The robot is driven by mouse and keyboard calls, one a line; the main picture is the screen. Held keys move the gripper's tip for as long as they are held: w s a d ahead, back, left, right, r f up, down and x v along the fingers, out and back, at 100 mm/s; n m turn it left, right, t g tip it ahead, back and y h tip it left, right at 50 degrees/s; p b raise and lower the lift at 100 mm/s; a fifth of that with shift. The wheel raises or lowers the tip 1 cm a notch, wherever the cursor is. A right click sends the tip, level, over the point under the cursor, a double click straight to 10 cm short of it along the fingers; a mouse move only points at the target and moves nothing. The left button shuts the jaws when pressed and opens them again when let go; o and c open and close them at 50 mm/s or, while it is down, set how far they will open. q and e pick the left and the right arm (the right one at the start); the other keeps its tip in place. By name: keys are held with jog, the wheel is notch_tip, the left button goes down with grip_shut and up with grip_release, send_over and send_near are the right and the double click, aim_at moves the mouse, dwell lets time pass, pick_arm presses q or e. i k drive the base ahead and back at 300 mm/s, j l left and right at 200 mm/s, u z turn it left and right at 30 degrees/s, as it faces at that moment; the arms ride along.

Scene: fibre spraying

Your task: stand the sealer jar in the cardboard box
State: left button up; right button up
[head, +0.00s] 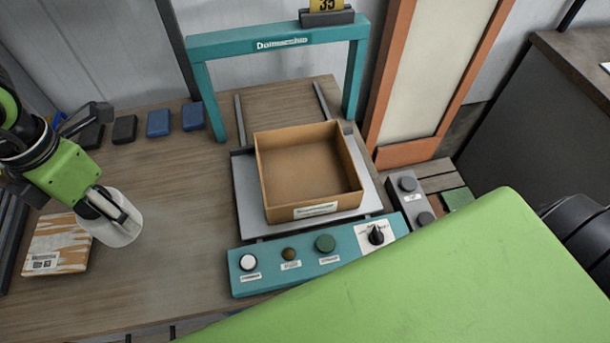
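The sealer jar (117,232) is a white, rounded container at the left of the head view. My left gripper (122,211) is on its upper part, and the fingers appear closed on it. They hide part of its top. I cannot tell whether its base touches the table. The cardboard box (279,182) is open, brown and empty, with a white label on its front wall. It stands on a grey plate to the right of the jar, well apart from it. My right gripper is out of view.
A teal frame (204,100) arches behind the box. A teal control panel (245,281) with buttons and a knob lies in front. An orange-and-white packet (52,258) lies beside the jar. Small blue and dark blocks (158,123) sit behind. Wooden table between jar and box is clear.

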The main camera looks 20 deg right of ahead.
aim_at(305, 178)
jog(key=j+z, duration=0.15)
jog(key=z, duration=0.35)
jog(key=j+z, duration=0.1)
jog(key=z, duration=0.4)
jog(key=j+z, duration=0.15)
jog(key=z, duration=0.35)
jog(key=j+z, duration=0.1)
jog(key=z, duration=0.4)
jog(key=k+l, duration=0.05)
